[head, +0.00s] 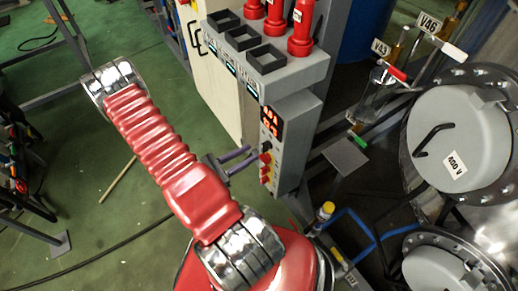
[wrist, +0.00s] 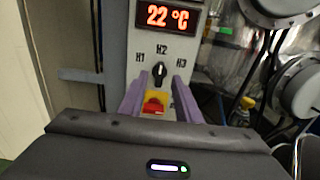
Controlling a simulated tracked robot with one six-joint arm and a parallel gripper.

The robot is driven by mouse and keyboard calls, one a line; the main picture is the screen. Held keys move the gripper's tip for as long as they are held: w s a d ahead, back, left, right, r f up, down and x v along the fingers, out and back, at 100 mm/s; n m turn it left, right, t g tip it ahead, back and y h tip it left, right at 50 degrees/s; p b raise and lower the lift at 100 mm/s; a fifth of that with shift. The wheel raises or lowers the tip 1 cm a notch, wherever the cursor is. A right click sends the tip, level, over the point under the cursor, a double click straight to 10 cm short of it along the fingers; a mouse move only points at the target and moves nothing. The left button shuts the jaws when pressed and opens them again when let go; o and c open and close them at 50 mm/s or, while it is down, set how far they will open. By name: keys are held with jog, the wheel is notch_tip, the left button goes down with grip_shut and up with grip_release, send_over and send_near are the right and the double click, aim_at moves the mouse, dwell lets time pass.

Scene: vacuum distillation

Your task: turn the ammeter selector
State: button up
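The selector (wrist: 160,72) is a black knob on a grey panel (wrist: 142,62), with labels H1, H2 and H3 around it. Its pointer stands about upright, toward H2. In the head view the knob (head: 267,146) is small on the narrow control box. My gripper (wrist: 160,80) has two purple fingers, apart and empty, one to each side of the knob in the picture. In the head view my gripper (head: 253,156) reaches toward the box from the left. I cannot tell whether the fingertips touch the knob; a gap to the panel seems to show.
A red switch on a yellow plate (wrist: 154,104) sits just below the knob, between the fingers. A red display (wrist: 167,16) above reads 22 °C. Round grey vessel lids (head: 455,145) are at the right.

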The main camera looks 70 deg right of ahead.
aim_at(262, 147)
jog(key=shift+x, duration=2.8)
jog(key=shift+c, duration=0.2)
grip_shut()
jog(key=shift+a, duration=0.25)
jog(key=shift+d, duration=0.2)
